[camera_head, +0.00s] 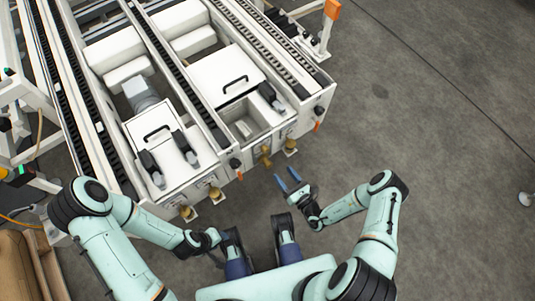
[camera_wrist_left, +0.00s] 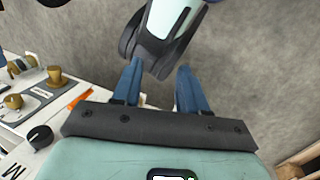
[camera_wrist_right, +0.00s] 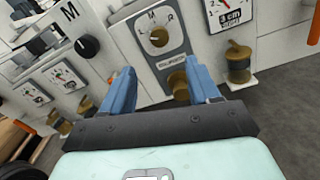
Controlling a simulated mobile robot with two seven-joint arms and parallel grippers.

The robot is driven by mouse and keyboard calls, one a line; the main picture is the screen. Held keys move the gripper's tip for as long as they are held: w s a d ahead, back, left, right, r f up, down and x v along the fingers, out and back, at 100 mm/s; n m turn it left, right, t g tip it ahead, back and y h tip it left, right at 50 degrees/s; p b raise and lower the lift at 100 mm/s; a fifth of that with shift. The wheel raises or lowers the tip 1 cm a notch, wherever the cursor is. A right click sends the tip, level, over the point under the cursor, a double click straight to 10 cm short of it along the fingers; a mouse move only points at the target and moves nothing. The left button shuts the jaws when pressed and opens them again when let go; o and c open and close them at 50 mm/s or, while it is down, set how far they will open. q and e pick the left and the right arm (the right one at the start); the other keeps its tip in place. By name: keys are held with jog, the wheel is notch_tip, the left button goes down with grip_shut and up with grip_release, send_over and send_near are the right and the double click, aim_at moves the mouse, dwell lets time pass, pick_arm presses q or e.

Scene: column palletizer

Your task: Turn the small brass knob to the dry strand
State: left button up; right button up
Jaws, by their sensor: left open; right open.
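In the right wrist view, a small brass knob (camera_wrist_right: 158,38) sits on a grey plate (camera_wrist_right: 157,55) with letters around it. A larger brass piece (camera_wrist_right: 180,88) shows just below, partly behind a finger. My right gripper (camera_wrist_right: 158,78) is open and empty, its blue fingers pointing towards the plate. In the head view, this gripper (camera_head: 288,180) is in front of the machine, right of the brass parts (camera_head: 265,156). The left wrist view also shows a small brass knob (camera_wrist_left: 14,102) at its left edge. My left gripper (camera_wrist_left: 157,85) is open, apart from the panel.
The white machine (camera_head: 225,75) fills the upper left. Its front has a black knob (camera_wrist_right: 87,46), a dial gauge (camera_wrist_right: 232,14) and a brass cup (camera_wrist_right: 238,62) on a small ledge. A brown box (camera_head: 20,270) stands at lower left.

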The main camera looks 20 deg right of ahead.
aim_at(267, 152)
jog(key=b+x, duration=0.2)
jog(key=x, duration=0.9)
jog(key=shift+w+a, duration=0.15)
jog(key=shift+w, duration=0.25)
pick_arm(q)
jog(key=shift+t+y, duration=0.3)
jog(key=shift+t, duration=0.3)
jog(key=w+f, duration=0.1)
jog(key=w+a, duration=0.1)
jog(key=w+f, duration=0.1)
jog(key=shift+w+a+f, duration=0.15)
jog(key=shift+a+f, duration=0.15)
pick_arm(e)
jog(key=c, duration=1)
jog(key=shift+c, duration=0.2)
